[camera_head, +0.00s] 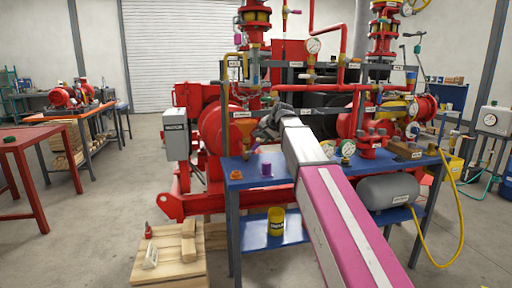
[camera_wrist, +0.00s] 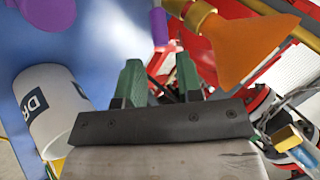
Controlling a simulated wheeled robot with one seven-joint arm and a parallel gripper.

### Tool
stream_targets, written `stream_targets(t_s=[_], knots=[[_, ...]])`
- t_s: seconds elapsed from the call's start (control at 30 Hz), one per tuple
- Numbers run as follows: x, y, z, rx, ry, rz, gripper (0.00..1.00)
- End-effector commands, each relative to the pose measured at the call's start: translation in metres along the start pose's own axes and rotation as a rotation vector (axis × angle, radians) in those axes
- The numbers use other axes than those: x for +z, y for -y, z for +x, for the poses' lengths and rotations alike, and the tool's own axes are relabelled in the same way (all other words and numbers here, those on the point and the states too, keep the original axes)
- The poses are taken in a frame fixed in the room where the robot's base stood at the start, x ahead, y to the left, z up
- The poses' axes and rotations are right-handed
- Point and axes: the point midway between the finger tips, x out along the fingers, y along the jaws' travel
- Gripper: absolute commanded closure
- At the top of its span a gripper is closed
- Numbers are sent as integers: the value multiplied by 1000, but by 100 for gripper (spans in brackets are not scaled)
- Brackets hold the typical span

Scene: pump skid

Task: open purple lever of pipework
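A purple rod-like part with a rounded end, which looks like the purple lever (camera_wrist: 158,24), is at the top middle of the wrist view. My gripper (camera_wrist: 158,70) has its two green fingers spread apart with nothing between them. The purple part lies beyond the fingertips, apart from them. In the head view, my gripper (camera_head: 263,132) is in front of the red pipework, just above the back left part of the blue table; its fingertips are too small to make out. The lever cannot be told clearly there.
An orange flared handle (camera_wrist: 236,45) on a brass stem is close on the right of the wrist view. A white labelled cylinder (camera_wrist: 53,103) is at left. Gauges and valves crowd the table's right side.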

Motion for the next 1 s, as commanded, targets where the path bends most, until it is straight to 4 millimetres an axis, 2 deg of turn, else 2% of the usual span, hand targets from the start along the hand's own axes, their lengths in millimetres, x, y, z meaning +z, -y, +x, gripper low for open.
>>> stream_targets(t_s=[0.2, 0.4, 0.6, 0.9, 0.97, 1.0], knots=[[-2, 0, 42, 2, 1, 1, 67], [-1, 0, 71, 1, 0, 1, 67], [-1, 0, 84, 1, 0, 1, 67], [0, 0, 85, 0, -1, 1, 67], [0, -1, 85, 0, -1, 1, 83], [0, 0, 85, 0, -1, 1, 96]])
